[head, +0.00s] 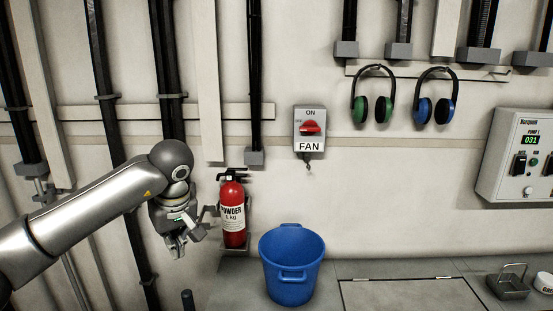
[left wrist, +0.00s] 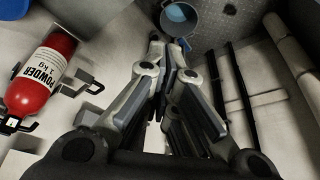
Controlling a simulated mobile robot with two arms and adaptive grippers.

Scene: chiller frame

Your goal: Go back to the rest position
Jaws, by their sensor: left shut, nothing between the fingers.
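My left arm comes in from the left in the head view, and my left gripper (head: 176,246) hangs at its end, pointing down. It is just left of the red fire extinguisher (head: 233,212) on the wall, with no visible hold on it. In the left wrist view the fingers of my left gripper (left wrist: 168,45) are closed together and hold nothing. The extinguisher also shows at the left of that view (left wrist: 40,78), apart from the fingers. My right gripper is in neither view.
A blue bucket (head: 291,268) stands right of the extinguisher. A FAN switch box (head: 310,129) with a red knob is on the wall. Green (head: 359,108) and blue (head: 423,110) ear muffs hang from a rail.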

